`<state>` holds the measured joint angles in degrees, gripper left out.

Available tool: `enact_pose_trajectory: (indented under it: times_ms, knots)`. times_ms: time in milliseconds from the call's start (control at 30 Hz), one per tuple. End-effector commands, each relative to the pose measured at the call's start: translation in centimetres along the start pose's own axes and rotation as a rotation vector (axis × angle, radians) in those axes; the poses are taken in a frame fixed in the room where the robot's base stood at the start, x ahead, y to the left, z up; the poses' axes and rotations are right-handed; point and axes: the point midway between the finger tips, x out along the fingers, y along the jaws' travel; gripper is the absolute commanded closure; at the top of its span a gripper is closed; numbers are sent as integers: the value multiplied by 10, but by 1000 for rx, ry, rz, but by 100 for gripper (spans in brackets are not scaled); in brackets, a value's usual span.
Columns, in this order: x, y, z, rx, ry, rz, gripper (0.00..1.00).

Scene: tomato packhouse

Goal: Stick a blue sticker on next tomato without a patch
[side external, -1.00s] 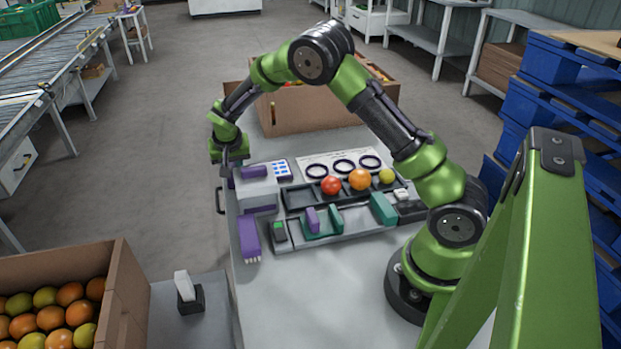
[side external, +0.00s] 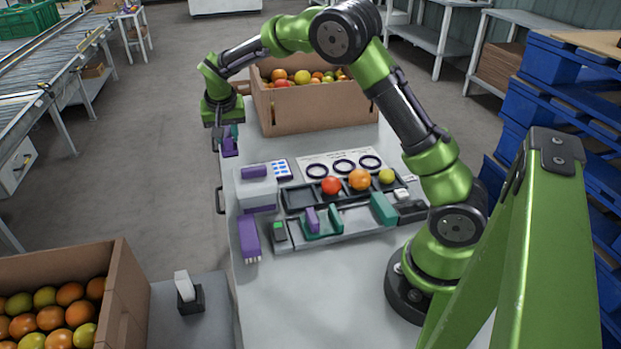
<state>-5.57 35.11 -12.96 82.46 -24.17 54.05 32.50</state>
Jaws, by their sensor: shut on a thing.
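My gripper (side external: 226,140) is raised at the back left edge of the table, pointing down. It is shut on a small purple thing (side external: 229,148), too small here to identify. A red tomato (side external: 331,186), an orange one (side external: 359,180) and a yellow-green one (side external: 387,177) sit in a row in a dark tray (side external: 297,199), whose left end is empty. I cannot make out patches on them. A white card with blue squares (side external: 282,169), perhaps the stickers, lies beside a white box with a purple top (side external: 257,188). My gripper is behind and left of both, clear of the tomatoes.
A white sheet with three dark rings (side external: 344,167) lies behind the tray. A front rack (side external: 350,232) holds teal and purple pieces. A purple item (side external: 249,238) lies at the left edge. A cardboard box of tomatoes (side external: 316,108) stands behind. The table front is bare.

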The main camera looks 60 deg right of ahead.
Motion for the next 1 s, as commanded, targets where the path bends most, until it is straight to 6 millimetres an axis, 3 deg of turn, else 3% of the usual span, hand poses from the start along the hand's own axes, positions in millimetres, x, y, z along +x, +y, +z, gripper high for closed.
enact_pose_trajectory:
  times_ms: [167,200,333,467,800,1000]
  knots:
    - [0,0,0,0,1,0,100]
    - [0,0,0,0,1,0,77]
    - [0,0,0,0,1,0,94]
    - [3,8,-1,51,-5,24,94]
    - [19,86,-5,614,-10,258,94]
    - [25,101,-3,729,1,304,94]
